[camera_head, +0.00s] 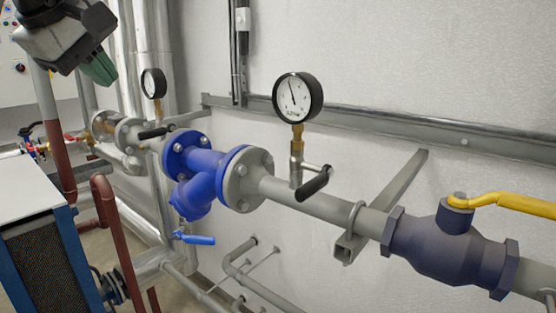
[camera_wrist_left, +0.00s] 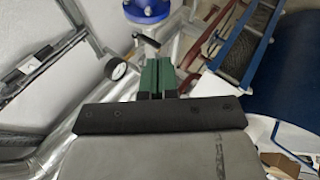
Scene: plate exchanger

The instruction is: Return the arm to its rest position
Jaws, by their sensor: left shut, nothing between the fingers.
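My left gripper (camera_head: 101,70) shows at the upper left of the head view, with a dark body and green fingers. It hangs in the air in front of the pipework, apart from the gauges and valves. In the left wrist view my left gripper (camera_wrist_left: 157,76) has its two green fingers together, with nothing between them. My right gripper is in neither view.
A large pressure gauge (camera_head: 298,98) and a smaller one (camera_head: 153,83) stand on the pipe. A blue flanged strainer (camera_head: 197,172) and a dark valve (camera_head: 446,245) with a yellow handle (camera_head: 512,203) follow the wall. A blue-framed unit (camera_head: 40,250) stands lower left.

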